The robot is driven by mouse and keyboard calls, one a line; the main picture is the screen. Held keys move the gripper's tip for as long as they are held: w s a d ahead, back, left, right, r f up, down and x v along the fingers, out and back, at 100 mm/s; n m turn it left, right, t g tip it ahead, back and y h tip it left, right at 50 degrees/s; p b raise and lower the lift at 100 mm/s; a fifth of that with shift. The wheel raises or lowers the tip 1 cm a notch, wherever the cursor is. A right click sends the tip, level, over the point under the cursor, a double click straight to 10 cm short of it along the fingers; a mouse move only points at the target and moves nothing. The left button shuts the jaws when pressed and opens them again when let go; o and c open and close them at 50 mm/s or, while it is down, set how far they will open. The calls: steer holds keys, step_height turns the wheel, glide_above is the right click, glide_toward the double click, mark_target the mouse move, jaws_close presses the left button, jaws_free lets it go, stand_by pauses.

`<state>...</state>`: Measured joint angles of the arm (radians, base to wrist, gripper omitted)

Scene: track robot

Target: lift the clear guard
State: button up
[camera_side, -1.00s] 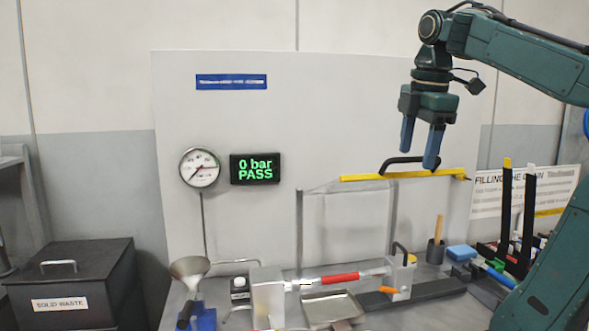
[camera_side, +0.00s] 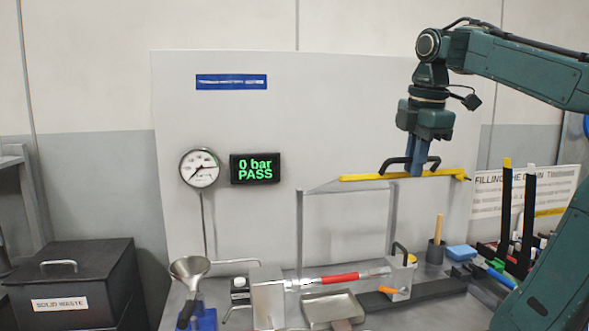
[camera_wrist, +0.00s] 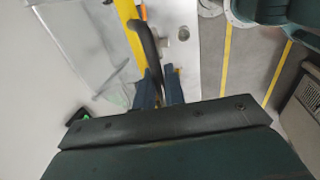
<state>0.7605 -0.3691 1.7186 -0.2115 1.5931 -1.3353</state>
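The clear guard (camera_side: 345,225) is a see-through panel standing in front of the white backboard, between two grey posts. Its top edge is a yellow bar (camera_side: 365,178), which also shows in the wrist view (camera_wrist: 128,25). A black arched handle (camera_side: 388,163) stands on the bar. My gripper (camera_side: 417,168) is at the handle with its blue fingers pointing down. In the wrist view the handle (camera_wrist: 148,45) runs between the two fingertips (camera_wrist: 161,80), with little gap left, so the gripper looks shut on it. The fingers partly hide the handle.
A display (camera_side: 255,168) reads "0 bar PASS" beside a gauge (camera_side: 200,168). Black racks (camera_side: 515,210) stand at right. Space above the bar is clear.

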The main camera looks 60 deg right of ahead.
jaws_close()
steer(key=shift+w+d+r, duration=0.45)
steer(key=shift+r, duration=0.5)
steer(key=shift+w+d+r, duration=0.45)
steer(key=shift+r, duration=0.55)
steer(key=shift+w+d+r, duration=0.45)
steer(key=shift+r, duration=0.5)
steer(key=w+d+r, duration=0.3)
steer(key=r, duration=0.2)
steer(key=shift+w+d, duration=0.15)
steer(key=o, duration=1.2)
jaws_free()
